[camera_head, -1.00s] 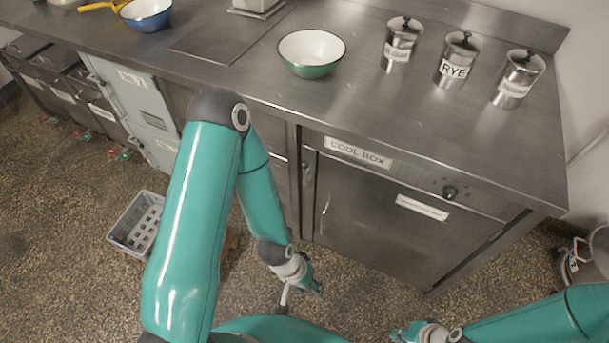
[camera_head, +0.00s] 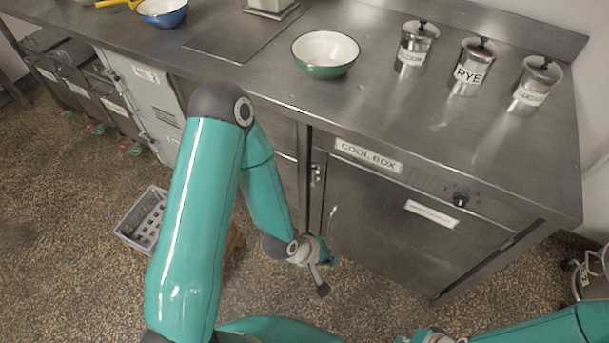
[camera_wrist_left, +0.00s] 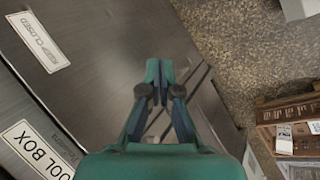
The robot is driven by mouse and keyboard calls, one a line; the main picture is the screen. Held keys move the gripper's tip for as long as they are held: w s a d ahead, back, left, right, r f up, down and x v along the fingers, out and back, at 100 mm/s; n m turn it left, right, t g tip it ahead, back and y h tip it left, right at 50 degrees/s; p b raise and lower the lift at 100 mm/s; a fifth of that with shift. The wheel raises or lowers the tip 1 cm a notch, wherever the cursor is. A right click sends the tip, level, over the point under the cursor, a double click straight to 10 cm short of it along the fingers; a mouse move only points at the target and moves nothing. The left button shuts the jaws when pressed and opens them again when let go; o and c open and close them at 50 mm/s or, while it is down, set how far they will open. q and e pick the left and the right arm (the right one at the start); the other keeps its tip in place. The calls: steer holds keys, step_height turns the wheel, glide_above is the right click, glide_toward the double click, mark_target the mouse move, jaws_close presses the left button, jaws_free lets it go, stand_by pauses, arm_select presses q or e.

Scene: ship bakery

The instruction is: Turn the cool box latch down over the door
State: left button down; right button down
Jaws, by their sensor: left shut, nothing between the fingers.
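The cool box (camera_head: 385,225) is a steel cabinet under the counter, with its door shut. A small latch (camera_head: 317,176) shows at the door's upper left edge; its exact angle is too small to tell. My left gripper (camera_head: 328,259) is low in front of the door's left part, below the latch. In the left wrist view its fingers (camera_wrist_left: 160,72) are shut and empty, over the steel front, with the COOL BOX label (camera_wrist_left: 36,150) at lower left. I cannot make out the latch clearly there. My right gripper (camera_head: 430,336) shows only partly at the bottom edge.
The counter holds a green bowl (camera_head: 325,66) and labelled canisters (camera_head: 470,72). A grey crate (camera_head: 138,222) stands on the floor at left. A wooden crate (camera_wrist_left: 290,125) is at right in the left wrist view. Speckled floor lies open before the cabinets.

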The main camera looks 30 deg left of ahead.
arm_select(q)
steer(key=w+a+r+n+t+b, duration=0.1)
steer(key=w+a+n+t+b, duration=0.4)
steer(key=w+b, duration=0.35)
steer(key=n+t+y+b, duration=0.25)
steer(key=t+b, duration=0.45)
steer(key=b, duration=1)
glide_toward(316, 173)
step_height(316, 173, up, 3)
steer(key=s+a+f+t+y+b, duration=0.1)
steer(key=s+a+f+y+b, duration=0.1)
steer(key=a+b, duration=0.3)
steer(key=s+f+n+b, duration=0.1)
steer(key=b, duration=0.3)
steer(key=shift+s+a+f, duration=0.25)
steer(key=shift+a, duration=0.05)
steer(key=w+b, duration=0.2)
steer(key=w, duration=0.8)
steer(key=shift+w+d+f+b, duration=0.1)
steer(key=shift+w+b, duration=0.1)
steer(key=shift+b, duration=0.15)
steer(key=shift+w+d+b, duration=0.15)
steer(key=shift+d+b, duration=0.1)
steer(key=shift+d, duration=0.7)
steer(key=shift+w+d+b, duration=0.1)
steer(key=shift+d+b, duration=0.15)
steer(key=shift+d, duration=0.7)
